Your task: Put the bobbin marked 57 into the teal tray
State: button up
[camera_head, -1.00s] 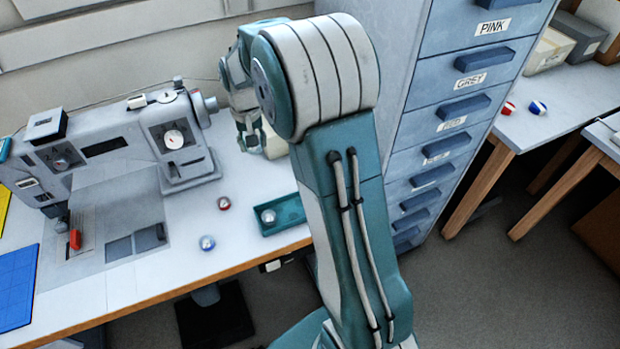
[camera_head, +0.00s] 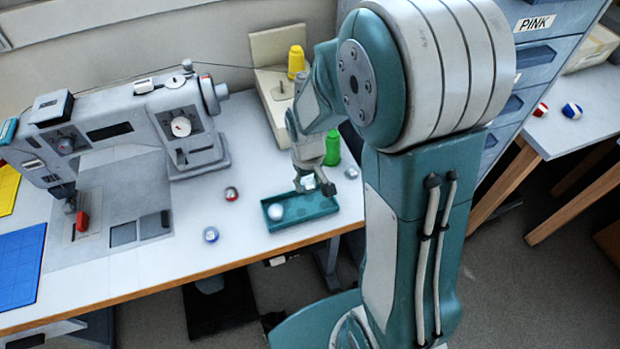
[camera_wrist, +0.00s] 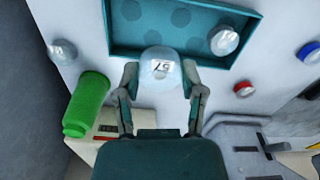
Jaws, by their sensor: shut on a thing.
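My gripper (camera_head: 316,186) is shut on a pale bobbin (camera_head: 308,182), at the tray's back edge in the head view. In the wrist view my gripper (camera_wrist: 160,80) has a finger on each side of this bobbin (camera_wrist: 159,68), whose mark appears to read 57. The bobbin overlaps the edge of the teal tray (camera_wrist: 200,58); its height above it is hard to tell. The tray (camera_head: 322,209) lies near the table's front edge. Another pale bobbin (camera_head: 275,211) lies in its left end; it also shows in the wrist view (camera_wrist: 224,41).
A marked bobbin (camera_head: 351,172) lies right of the tray; red (camera_head: 231,193) and blue (camera_head: 211,234) ones lie left. A green spool (camera_head: 332,148) and a cream stand with a yellow spool (camera_head: 296,61) are behind. A sewing machine (camera_head: 110,130) fills the left.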

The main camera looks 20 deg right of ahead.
aim_at(306, 204)
jog(key=shift+a+f, duration=0.45)
jog(key=shift+a, duration=0.05)
jog(key=shift+f, duration=0.3)
jog(key=shift+d+f, duration=0.25)
jog(key=shift+f, duration=0.3)
jog(key=shift+d+f, duration=0.2)
jog(key=shift+f, duration=0.35)
jog(key=shift+a+f, duration=0.2)
jog(key=shift+f, duration=0.55)
jog(key=shift+a+f, duration=0.15)
jog(key=shift+f, duration=0.55)
jog(key=shift+d+f, duration=0.2)
jog(key=shift+f, duration=0.25)
jog(key=o, duration=0.9)
jog(key=shift+a, duration=0.1)
